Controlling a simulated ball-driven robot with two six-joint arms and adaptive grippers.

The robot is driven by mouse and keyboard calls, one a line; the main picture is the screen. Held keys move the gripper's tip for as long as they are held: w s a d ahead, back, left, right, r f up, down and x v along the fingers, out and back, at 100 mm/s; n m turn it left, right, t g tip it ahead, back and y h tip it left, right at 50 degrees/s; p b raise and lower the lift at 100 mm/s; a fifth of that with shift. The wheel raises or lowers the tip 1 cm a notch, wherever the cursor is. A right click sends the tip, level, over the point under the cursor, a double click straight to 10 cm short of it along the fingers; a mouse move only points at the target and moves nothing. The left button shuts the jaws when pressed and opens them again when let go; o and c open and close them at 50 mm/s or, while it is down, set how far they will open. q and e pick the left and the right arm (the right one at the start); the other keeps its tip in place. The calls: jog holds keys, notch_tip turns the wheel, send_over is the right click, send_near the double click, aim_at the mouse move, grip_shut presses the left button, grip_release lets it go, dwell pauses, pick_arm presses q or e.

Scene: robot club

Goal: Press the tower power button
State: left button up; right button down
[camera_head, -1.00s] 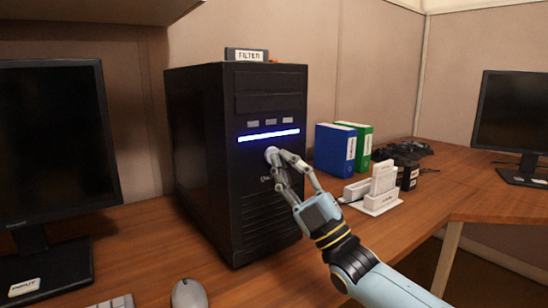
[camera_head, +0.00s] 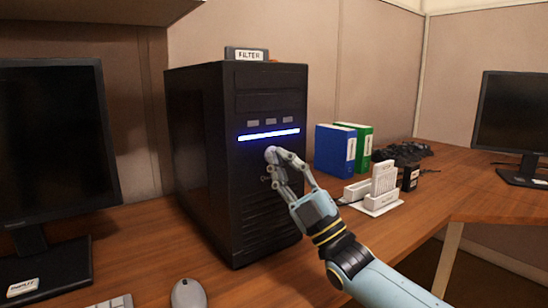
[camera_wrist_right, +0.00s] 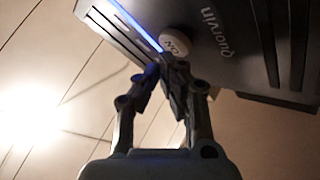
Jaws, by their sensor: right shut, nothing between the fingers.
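The black computer tower (camera_head: 205,140) stands upright on the desk with a lit blue strip (camera_head: 268,135) across its front. Its round pale power button (camera_head: 270,153) is just below the strip, partly covered by my fingertips. In the right wrist view the button (camera_wrist_right: 176,41) shows on the tower front (camera_wrist_right: 225,60) near the brand lettering. My right gripper (camera_head: 275,158) is shut and empty, with its fingertips at the button. In the wrist view its fingertips (camera_wrist_right: 165,62) lie right beside the button's lower edge; I cannot tell whether they touch it. My left gripper is not in view.
A small box labelled FILTER (camera_head: 246,54) sits on the tower. Blue (camera_head: 335,149) and green (camera_head: 363,146) binders and a white charging stand (camera_head: 380,190) are to the right. Monitors (camera_head: 55,140) (camera_head: 512,115) flank the scene. A mouse (camera_head: 188,294) lies in front.

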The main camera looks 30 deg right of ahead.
jog(key=shift+w, duration=0.45)
dwell(0.3)
jog(key=shift+s, duration=0.95)
jog(key=shift+s+p, duration=0.1)
jog(key=shift+p, duration=0.25)
jog(key=s+p, duration=0.1)
jog(key=s, duration=0.1)
jog(key=s+p, duration=0.1)
jog(key=s, duration=0.2)
jog(key=shift+s+d+p, duration=0.3)
jog(key=shift+s+p, duration=0.1)
